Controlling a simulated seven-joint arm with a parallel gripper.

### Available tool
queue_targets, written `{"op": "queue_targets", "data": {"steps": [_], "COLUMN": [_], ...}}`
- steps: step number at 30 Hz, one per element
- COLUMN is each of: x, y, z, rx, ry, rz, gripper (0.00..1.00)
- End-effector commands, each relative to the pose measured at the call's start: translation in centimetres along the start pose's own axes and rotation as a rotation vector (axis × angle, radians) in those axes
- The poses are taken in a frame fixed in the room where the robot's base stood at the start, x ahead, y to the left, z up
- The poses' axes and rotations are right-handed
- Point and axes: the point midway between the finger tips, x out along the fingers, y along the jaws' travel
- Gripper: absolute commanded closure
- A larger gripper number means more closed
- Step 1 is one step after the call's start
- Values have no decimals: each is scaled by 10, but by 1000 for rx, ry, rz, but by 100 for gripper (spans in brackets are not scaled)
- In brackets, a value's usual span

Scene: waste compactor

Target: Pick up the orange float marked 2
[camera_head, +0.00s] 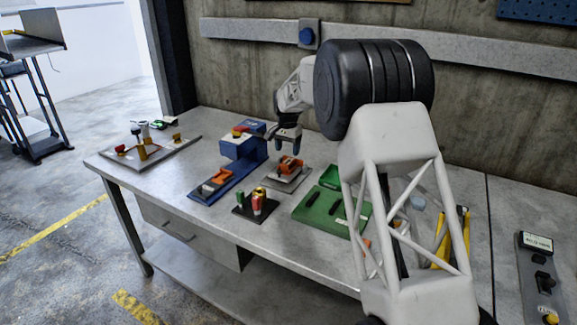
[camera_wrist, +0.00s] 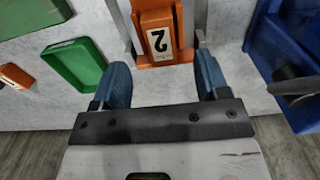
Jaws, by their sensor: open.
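The orange float marked 2 (camera_wrist: 158,30) shows at the top middle of the wrist view, with a white label bearing a black 2. It rests in an orange holder on a grey plate; in the head view the float (camera_head: 290,164) sits on this plate (camera_head: 280,183) mid-table. My gripper (camera_wrist: 161,64) is open, with its blue fingers apart and nothing between them. The float lies just beyond the fingertips in the wrist view, roughly centred between them. In the head view my gripper (camera_head: 288,146) hangs just above and behind the float. I cannot tell the exact height gap.
A blue press (camera_head: 243,147) with a long base stands close left. A green tray (camera_head: 306,208) lies right. A grey plate with fittings (camera_head: 175,152) is far left; a control box (camera_head: 537,285) is far right.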

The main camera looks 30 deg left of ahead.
Motion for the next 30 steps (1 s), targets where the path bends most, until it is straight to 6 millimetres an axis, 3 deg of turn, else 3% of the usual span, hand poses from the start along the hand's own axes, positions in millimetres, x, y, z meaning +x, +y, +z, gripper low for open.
{"op": "queue_targets", "data": {"steps": [13, 24, 30], "x": [6, 44, 54], "y": [0, 0, 0], "z": [0, 2, 1], "rx": [0, 0, 0], "ry": [-1, -2, 0], "rz": [1, 2, 0], "gripper": [32, 32, 32]}}
